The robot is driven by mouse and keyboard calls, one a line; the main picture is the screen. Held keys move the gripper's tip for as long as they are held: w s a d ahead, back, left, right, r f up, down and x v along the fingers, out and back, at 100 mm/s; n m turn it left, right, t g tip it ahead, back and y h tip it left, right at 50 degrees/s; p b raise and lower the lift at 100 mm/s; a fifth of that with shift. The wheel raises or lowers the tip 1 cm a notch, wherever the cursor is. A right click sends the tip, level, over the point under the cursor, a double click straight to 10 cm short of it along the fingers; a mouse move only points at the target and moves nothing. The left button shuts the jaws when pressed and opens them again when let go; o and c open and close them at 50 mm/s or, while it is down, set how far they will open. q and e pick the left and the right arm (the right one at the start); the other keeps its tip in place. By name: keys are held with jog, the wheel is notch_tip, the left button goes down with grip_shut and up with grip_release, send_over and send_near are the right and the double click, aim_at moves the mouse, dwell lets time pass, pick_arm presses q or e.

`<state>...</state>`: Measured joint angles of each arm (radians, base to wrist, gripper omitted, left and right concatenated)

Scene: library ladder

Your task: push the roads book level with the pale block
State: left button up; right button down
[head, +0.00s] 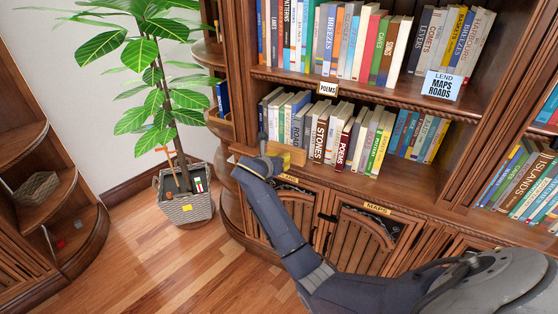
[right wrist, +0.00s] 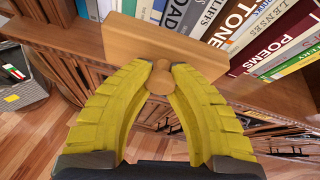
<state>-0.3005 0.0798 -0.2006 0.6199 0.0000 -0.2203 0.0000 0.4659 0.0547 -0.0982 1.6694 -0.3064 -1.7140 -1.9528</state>
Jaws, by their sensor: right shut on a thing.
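A pale wooden block (head: 290,153) with a round knob stands at the front of the middle shelf, before the book spines. My right gripper (right wrist: 161,75) has its yellow fingers shut on the knob; it also shows small in the head view (head: 268,162). The grey-and-white roads book (head: 298,128) stands upright in the row just behind the block. Its spine lettering (right wrist: 178,12) shows above the block in the right wrist view, and its lower part is hidden. I cannot tell whether block and book touch. My left gripper is not in view.
The stones book (head: 319,138) and poems book (head: 342,145) stand to the right in the same row. A plant basket (head: 185,208) stands on the floor at left.

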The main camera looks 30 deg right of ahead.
aim_at(296, 143)
jog(key=shift+r, duration=0.1)
dwell(0.3)
jog(key=shift+w+d, duration=0.55)
jog(key=shift+d, duration=0.3)
jog(key=shift+w+d, duration=0.5)
jog(key=shift+d, duration=0.4)
jog(key=shift+w+d, duration=0.55)
jog(key=shift+d, duration=0.3)
jog(key=shift+w+d, duration=0.55)
jog(key=shift+d, duration=0.35)
jog(key=shift+w+d, duration=0.55)
jog(key=shift+d, duration=0.3)
jog(key=shift+a, duration=0.15)
jog(key=shift+s+a, duration=0.6)
jog(key=shift+a, duration=0.3)
jog(key=shift+s+a, duration=0.55)
jog(key=shift+a, duration=0.4)
jog(key=shift+s+a, duration=0.6)
jog(key=shift+a, duration=0.3)
jog(key=shift+s+a, duration=0.1)
